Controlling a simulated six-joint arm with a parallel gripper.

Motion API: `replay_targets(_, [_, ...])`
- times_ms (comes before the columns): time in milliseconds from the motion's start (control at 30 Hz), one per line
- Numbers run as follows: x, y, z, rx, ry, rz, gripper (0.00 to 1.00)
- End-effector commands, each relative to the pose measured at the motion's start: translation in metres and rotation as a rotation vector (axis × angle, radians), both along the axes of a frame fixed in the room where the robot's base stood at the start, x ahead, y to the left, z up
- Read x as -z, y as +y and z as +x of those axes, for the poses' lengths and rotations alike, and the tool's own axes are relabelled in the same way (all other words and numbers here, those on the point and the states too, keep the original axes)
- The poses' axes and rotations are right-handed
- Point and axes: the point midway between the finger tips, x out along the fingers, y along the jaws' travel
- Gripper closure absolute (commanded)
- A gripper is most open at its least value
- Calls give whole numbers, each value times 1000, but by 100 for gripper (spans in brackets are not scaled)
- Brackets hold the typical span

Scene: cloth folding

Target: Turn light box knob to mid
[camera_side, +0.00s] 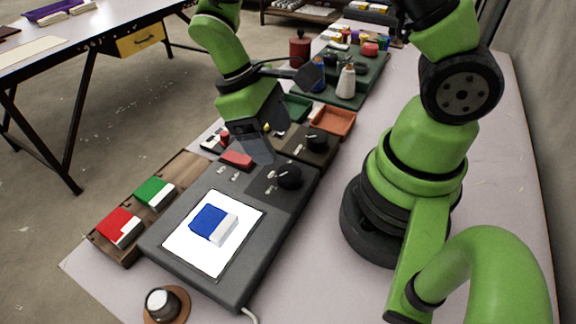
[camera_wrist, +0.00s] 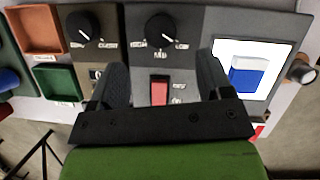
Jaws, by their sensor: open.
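The light box (camera_side: 205,262) is a dark grey box with a lit white panel (camera_side: 178,240). Its black knob (camera_side: 289,176) sits on a darker corner plate. In the wrist view the knob (camera_wrist: 160,30) is at top centre, with a MID label below it and labels to either side. Its white mark points to the lower right, toward the right label. My gripper (camera_side: 257,150) is pointed down over the box's far end, near the red switch (camera_side: 236,159). In the wrist view my open gripper (camera_wrist: 163,72) has its fingers apart, with the knob beyond them, untouched.
A blue and white block (camera_side: 212,224) lies on the lit panel. A second black knob (camera_side: 316,142) stands on a neighbouring brown box, beside green (camera_side: 297,107) and orange (camera_side: 333,120) trays. A wooden tray (camera_side: 190,165) holds red and green blocks at left.

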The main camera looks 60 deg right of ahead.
Motion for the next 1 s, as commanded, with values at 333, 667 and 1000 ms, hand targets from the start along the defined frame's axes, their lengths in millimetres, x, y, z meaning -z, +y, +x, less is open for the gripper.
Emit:
replay_targets(333, [55, -5, -23, 1, 5, 0, 27])
replay_targets(667, [69, -6, -28, 2, -2, 1, 27])
replay_targets(1000, [68, -6, -28, 2, -2, 1, 73])
